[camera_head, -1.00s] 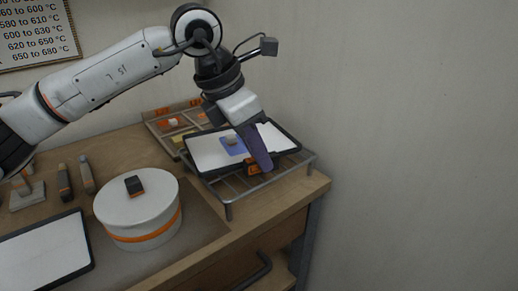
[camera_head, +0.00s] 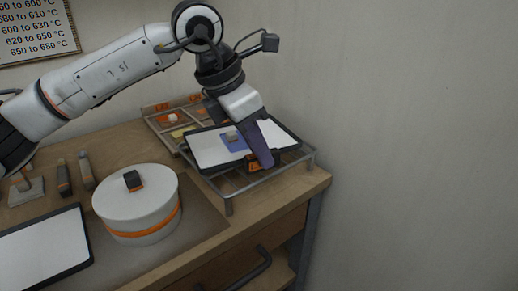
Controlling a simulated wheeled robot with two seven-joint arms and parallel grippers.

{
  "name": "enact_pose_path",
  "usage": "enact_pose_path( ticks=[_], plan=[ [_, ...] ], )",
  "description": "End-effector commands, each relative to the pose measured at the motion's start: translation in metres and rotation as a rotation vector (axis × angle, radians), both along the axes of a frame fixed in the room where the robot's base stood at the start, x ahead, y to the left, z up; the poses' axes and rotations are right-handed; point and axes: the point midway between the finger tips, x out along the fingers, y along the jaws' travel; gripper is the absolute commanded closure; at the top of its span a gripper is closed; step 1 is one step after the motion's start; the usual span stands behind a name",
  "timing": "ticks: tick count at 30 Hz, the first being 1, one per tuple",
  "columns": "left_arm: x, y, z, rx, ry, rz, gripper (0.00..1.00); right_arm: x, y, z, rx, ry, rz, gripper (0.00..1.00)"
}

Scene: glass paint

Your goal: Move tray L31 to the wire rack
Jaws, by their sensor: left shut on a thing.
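A dark-rimmed tray (camera_head: 208,152) with a white surface and a blue patch bearing a small pale piece is over the wire rack (camera_head: 232,192). I cannot read a label that names it L31. The tray lies roughly level at the rack's top; whether it touches the wires all round I cannot tell. My left gripper (camera_head: 259,160) is shut on the tray at its front right edge, where an orange tab shows. Its finger hides part of the tray. My right gripper is not in view.
A white round pot (camera_head: 112,207) with an orange band stands left of the rack. Another white tray (camera_head: 40,245) lies at the front left. A compartment box (camera_head: 160,125) stands behind the rack.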

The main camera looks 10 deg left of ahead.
Motion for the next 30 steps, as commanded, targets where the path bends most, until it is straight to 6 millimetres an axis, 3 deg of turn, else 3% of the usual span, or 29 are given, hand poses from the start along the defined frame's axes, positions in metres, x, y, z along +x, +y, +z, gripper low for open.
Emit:
enact_pose_path(
  ticks=[5, 6, 9, 20, 30],
  plan=[
    [0.001, 0.0, 0.002, -0.002, -0.004, 0.0, 1.0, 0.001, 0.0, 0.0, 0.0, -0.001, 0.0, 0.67],
    [0.001, 0.0, 0.002, -0.002, -0.004, 0.0, 0.8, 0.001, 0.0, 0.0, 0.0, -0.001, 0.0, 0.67],
    [0.0, 0.0, 0.001, -0.001, -0.004, 0.0, 0.63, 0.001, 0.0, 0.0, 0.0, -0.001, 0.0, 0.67],
    [0.0, 0.0, 0.0, 0.001, 0.003, 0.001, 0.63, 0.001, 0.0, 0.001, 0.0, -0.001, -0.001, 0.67],
    [0.0, 0.0, 0.026, 0.001, 0.001, 0.001, 0.63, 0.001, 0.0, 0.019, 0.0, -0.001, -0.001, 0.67]
  ],
)
